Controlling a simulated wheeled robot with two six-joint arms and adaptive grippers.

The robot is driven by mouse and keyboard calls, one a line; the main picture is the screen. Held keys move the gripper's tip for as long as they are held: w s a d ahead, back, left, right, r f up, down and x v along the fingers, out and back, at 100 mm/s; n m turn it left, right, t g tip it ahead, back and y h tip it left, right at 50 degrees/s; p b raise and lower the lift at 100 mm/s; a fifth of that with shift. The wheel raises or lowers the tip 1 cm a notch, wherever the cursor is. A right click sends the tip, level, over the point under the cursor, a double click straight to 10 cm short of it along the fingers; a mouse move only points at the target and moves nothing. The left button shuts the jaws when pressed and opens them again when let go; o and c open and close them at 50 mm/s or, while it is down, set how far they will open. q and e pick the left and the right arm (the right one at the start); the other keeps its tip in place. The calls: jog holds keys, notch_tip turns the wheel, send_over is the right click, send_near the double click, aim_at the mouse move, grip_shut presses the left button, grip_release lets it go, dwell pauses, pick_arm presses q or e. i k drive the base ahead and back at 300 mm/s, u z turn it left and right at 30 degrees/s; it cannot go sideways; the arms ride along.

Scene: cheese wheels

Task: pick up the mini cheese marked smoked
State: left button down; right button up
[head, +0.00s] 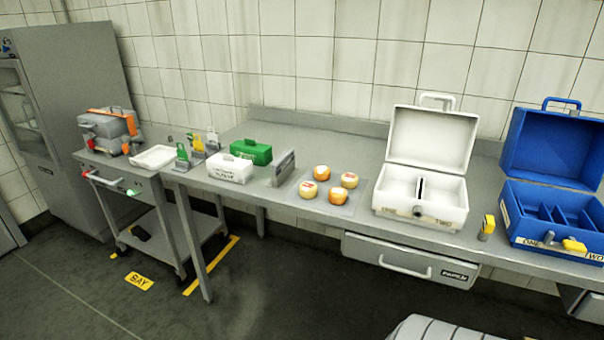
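Several mini cheeses stand close together on a grey mat (361,188) at the middle of the steel counter. The back cheese (321,172) and the front right cheese (337,195) look orange. The left cheese (308,189) and the right cheese (349,180) look paler yellow with reddish marks. The marks are too small to read, so I cannot tell which one says smoked. Neither of my grippers is in view.
An open white case (421,220) stands right of the cheeses, and an open blue case (548,235) farther right. A white box (229,169), a green box (251,151) and a grey upright holder (284,168) stand left. A drawer (408,262) hangs under the counter.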

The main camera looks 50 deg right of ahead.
aim_at(337, 195)
jog(key=z, duration=0.55)
jog(key=i, duration=1)
jog(key=z, duration=0.75)
